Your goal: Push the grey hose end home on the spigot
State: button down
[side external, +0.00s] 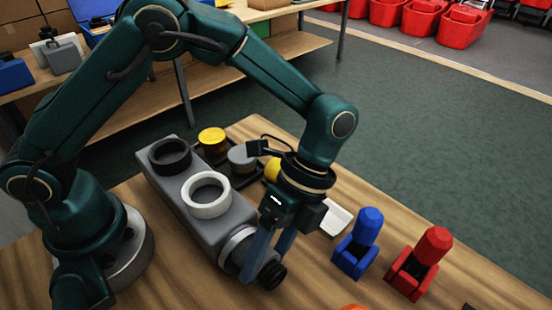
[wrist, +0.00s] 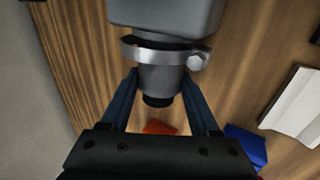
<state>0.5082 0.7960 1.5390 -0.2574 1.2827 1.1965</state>
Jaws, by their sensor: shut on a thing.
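The grey hose end (wrist: 157,80) lies at the front end of the grey tank (side external: 188,190). A silver clamp band (wrist: 160,53) with a screw sits around it close to the tank, with a dark gap showing between band and tank. The spigot itself is mostly hidden. A black tip (side external: 272,275) shows at the hose's outer end. My gripper (side external: 264,262) is shut on the hose end, with one blue finger on each side; the fingers also show in the wrist view (wrist: 159,82). The hose looks roughly in line with the tank.
The tank carries a black ring (side external: 170,155) and a white ring (side external: 206,195) on top. Behind it is a dark tray with yellow (side external: 212,137) and grey (side external: 242,157) caps. Blue (side external: 358,243) and red (side external: 419,264) objects stand right of my gripper. An orange object (wrist: 160,128) lies beyond the hose tip.

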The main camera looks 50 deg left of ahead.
jog(key=shift+a, duration=0.45)
jog(key=shift+c, duration=0.2)
grip_release()
jog(key=shift+v, duration=2.45)
jog(key=a+r+n+t+h, duration=0.2)
jog(key=a+r+n+t, duration=0.5)
jog(key=r, duration=0.5)
jog(key=s+a+f+n+t+y, duration=0.2)
jog(key=s+a+n+t, duration=0.2)
jog(key=a+n, duration=0.4)
jog(key=n, duration=0.3)
jog(key=shift+f+t, duration=0.3)
jog(key=shift+f, duration=0.05)
